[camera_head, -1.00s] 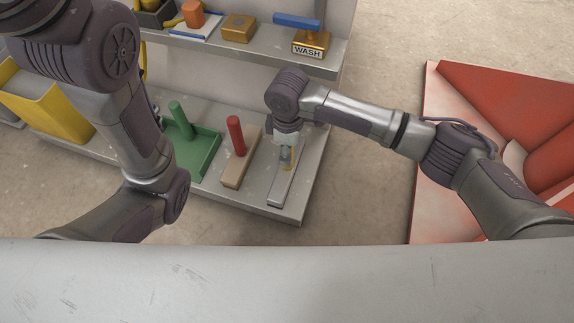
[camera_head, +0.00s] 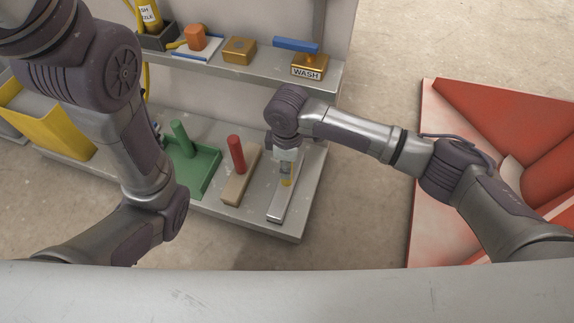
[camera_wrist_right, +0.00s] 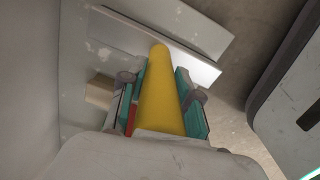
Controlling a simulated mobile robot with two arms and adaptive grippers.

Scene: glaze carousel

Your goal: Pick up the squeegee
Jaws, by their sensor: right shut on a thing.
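The squeegee has a pale grey bar (camera_head: 279,208) and a yellow handle, and is on the right end of the lower shelf. My right gripper (camera_head: 286,170) points down over it, shut on the handle. In the right wrist view the yellow handle of the squeegee (camera_wrist_right: 161,95) stands between the teal pads of my right gripper (camera_wrist_right: 165,105). The bar shows beyond the handle; I cannot tell whether it touches the shelf. My left arm crosses the left side of the head view, but its gripper is not in view.
On the lower shelf (camera_head: 302,225), a beige block with a red handle (camera_head: 240,172) is just left of the squeegee, then a green tray (camera_head: 208,172). The upper shelf (camera_head: 335,76) holds a WASH stamp block (camera_head: 309,68). A red-lined bin (camera_head: 430,170) stands at right.

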